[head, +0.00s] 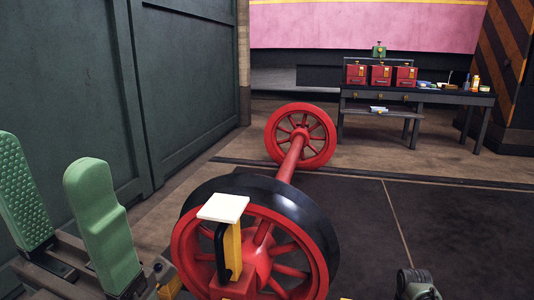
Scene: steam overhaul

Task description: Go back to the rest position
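My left gripper (48,158) is large in the lower left of the head view. Its two green padded fingers stand upright and well apart, with nothing between them. It is to the left of the near red wheel (318,262) and in front of the dark green wall. My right gripper cannot be made out; only a dark grey-green part (415,284) shows at the bottom right edge, and I cannot tell what it is.
A red axle (290,163) joins the near wheel to a far red wheel (325,133). A white-topped yellow post (223,207) with a black handle stands before the near wheel. A dark workbench (440,97) holds several red boxes. The dark floor mat (440,225) at right is mostly clear.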

